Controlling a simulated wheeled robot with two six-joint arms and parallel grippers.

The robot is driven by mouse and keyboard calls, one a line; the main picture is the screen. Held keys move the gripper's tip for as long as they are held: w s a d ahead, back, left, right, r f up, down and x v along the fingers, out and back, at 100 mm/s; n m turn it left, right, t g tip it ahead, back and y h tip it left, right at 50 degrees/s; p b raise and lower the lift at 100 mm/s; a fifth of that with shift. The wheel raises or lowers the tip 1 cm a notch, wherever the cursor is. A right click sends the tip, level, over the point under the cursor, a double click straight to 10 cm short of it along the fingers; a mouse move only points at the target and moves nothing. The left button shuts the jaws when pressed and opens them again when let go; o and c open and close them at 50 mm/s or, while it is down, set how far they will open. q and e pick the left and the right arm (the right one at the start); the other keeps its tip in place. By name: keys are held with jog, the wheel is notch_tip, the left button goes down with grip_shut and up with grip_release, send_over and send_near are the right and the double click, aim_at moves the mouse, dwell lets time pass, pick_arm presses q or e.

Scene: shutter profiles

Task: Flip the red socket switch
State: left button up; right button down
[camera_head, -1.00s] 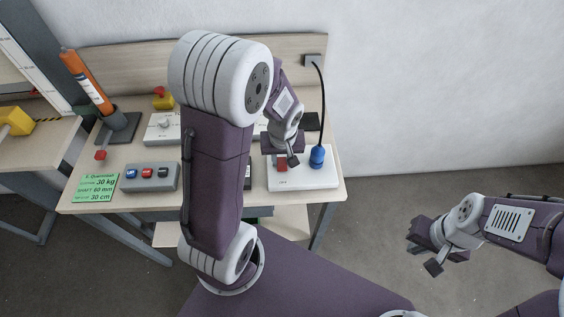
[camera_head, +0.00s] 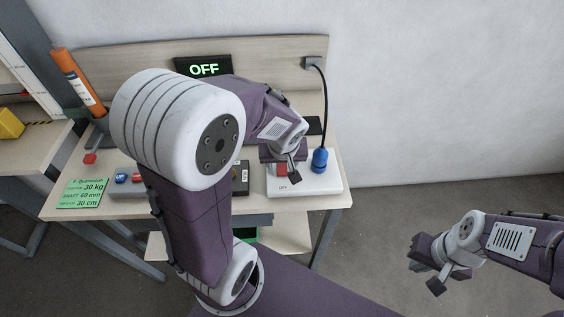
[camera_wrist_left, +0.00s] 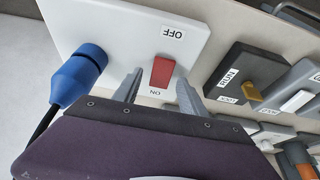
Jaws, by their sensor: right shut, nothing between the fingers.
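The red socket switch (camera_wrist_left: 162,72) sits on a white socket board (camera_wrist_left: 100,25) with OFF and ON labels at its two ends. In the head view the switch (camera_head: 281,169) is partly covered by my left gripper (camera_head: 289,174). In the left wrist view my left gripper (camera_wrist_left: 158,90) is open, with one finger on each side of the switch and nothing held. I cannot tell whether a finger touches it. A blue plug (camera_wrist_left: 82,75) is in the same board. My right gripper (camera_head: 432,268) is shut and empty, off the table at the right.
A black display (camera_head: 204,68) reads OFF at the back. A dark RUN/LOCK block (camera_wrist_left: 245,75) with a yellow key lies beside the board. My left arm hides much of the table's middle.

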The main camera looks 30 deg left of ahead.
pick_arm(q)
jog(key=shift+r, duration=0.1)
jog(key=p+v, duration=0.2)
jog(key=v, duration=0.7)
